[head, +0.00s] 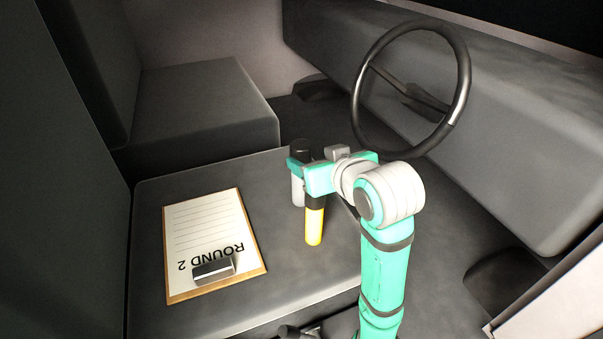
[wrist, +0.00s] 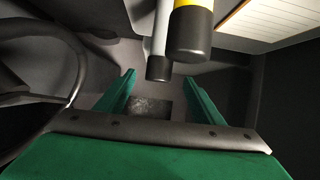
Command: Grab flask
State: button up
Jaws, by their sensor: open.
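The flask (head: 298,190), a slim grey cylinder with a black cap, stands upright on the dark seat. A teal finger hides part of it in the head view. My gripper (wrist: 159,77) is open. In the wrist view the flask's black cap (wrist: 159,68) lies in line with the gap between the two green fingertips, with space on both sides. I cannot tell whether the fingers reach around it; they are not closed on it.
A yellow cylinder with black ends (head: 314,226), perhaps a torch, stands close beside the flask, on the near side. A clipboard (head: 212,240) marked "ROUND 2" lies at left on the seat (head: 150,203). A steering wheel (head: 463,90) rises at right.

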aim_at(305, 154)
jog(key=shift+x, duration=1.05)
jog(key=x, duration=0.3)
jog(key=shift+w+a, duration=0.2)
jog(key=shift+w+f, duration=0.2)
jog(key=shift+w, duration=0.2)
grip_shut()
